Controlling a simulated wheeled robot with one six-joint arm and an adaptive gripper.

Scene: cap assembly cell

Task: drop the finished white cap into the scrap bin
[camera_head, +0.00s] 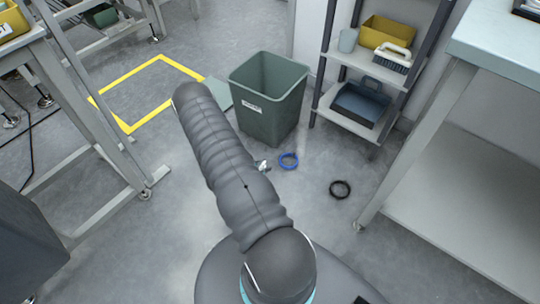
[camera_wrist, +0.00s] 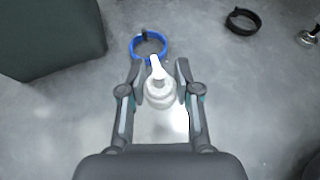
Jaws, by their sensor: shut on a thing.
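The white cap (camera_wrist: 159,90) is between the fingers of my gripper (camera_wrist: 160,76) in the wrist view, a pale round body with a narrow spout pointing up the picture. My gripper is shut on it, above the floor. The scrap bin is a green-grey open-topped bin (camera_head: 268,108) with a white label, standing on the floor beyond my arm in the head view. Its side wall also shows at the upper left of the wrist view (camera_wrist: 48,38). The cap is outside the bin, to its right in the wrist view. My arm hides most of the gripper in the head view.
A blue ring (camera_head: 288,160) and a black ring (camera_head: 340,189) lie on the floor near the bin. A shelf rack (camera_head: 350,118) with a yellow bin and a dark tray stands right of the scrap bin. Workbenches stand at left and right (camera_head: 500,50). Yellow floor tape (camera_head: 128,79) lies at left.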

